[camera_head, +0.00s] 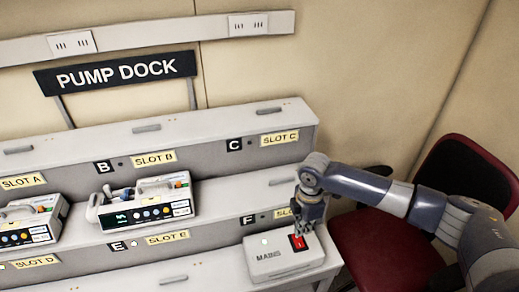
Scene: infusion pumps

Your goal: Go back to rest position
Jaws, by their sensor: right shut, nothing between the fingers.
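My right arm comes in from the right, and my right gripper (301,230) points down just above the red switch (298,242) on the white MAINS box (284,257). The gripper is shut and holds nothing. I cannot tell whether its fingertips touch the switch or the box. My left gripper does not show.
The grey pump dock (232,213) has labelled slots in rows. One pump (147,203) sits at slot B and another pump (30,226) at slot A. A dark red chair (385,248) stands at the right beneath my right arm. A PUMP DOCK sign (116,74) stands behind.

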